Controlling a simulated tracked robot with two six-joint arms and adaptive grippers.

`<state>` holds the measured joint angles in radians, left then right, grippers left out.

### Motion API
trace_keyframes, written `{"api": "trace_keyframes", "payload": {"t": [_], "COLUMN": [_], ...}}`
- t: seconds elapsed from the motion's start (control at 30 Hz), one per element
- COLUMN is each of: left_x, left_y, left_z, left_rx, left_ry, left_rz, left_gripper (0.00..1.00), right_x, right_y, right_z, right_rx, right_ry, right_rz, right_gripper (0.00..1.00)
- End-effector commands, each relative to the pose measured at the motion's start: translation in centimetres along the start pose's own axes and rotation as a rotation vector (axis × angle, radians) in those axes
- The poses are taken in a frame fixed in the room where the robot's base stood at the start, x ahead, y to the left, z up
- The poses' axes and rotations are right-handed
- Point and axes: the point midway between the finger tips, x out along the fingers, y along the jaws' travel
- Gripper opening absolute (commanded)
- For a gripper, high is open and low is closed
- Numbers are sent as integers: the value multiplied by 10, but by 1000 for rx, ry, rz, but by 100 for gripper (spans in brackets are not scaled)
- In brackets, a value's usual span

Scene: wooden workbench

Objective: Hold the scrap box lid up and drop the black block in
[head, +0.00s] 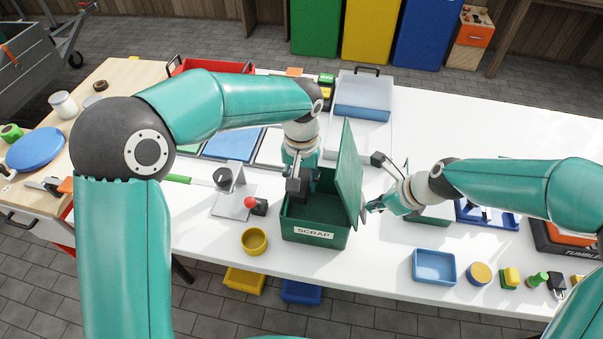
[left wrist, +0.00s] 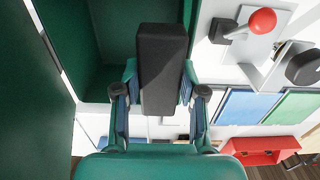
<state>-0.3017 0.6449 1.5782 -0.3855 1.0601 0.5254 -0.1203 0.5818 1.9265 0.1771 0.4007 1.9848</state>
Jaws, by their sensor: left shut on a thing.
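The green scrap box (head: 315,228) stands on the white bench with its lid (head: 349,177) raised nearly upright on its right side. In the left wrist view, the open box (left wrist: 100,45) lies beyond the block and the lid (left wrist: 35,110) fills the left edge. My left gripper (head: 300,178) is shut on the black block (head: 296,189) over the box opening. The block (left wrist: 163,75) sits between both fingers in the left wrist view. My right gripper (head: 371,206) is at the lid's outer right face; its fingertips are partly hidden, and I cannot tell whether they touch.
A yellow round cup (head: 254,241) and a red-knobbed device (head: 256,206) stand left of the box. A blue tray (head: 434,267) and several small coloured parts lie along the front right. Clear white bench lies between the box and the blue tray.

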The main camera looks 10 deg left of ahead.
Motion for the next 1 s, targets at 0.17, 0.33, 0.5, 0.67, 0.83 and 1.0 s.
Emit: {"api": "trace_keyframes", "payload": {"t": [0.17,0.33,0.5,0.67,0.83,1.0], "left_x": [2,2,2,2,-1,-17], "left_y": [0,0,0,0,0,0], "left_z": [0,0,0,0,0,-1], "left_rx": [0,0,0,0,0,0], "left_ry": [0,0,0,0,0,3], "left_rz": [0,0,0,0,0,0], "left_gripper": [3,48,70,70,70,70], "right_x": [0,0,0,0,0,0], "right_y": [0,0,0,0,0,0], "right_z": [0,0,0,0,0,0], "right_rx": [0,0,0,0,0,0], "right_ry": [-1,-1,-1,-1,-1,0], "right_rz": [0,0,0,0,0,0], "right_gripper": [0,0,0,0,0,0]}}
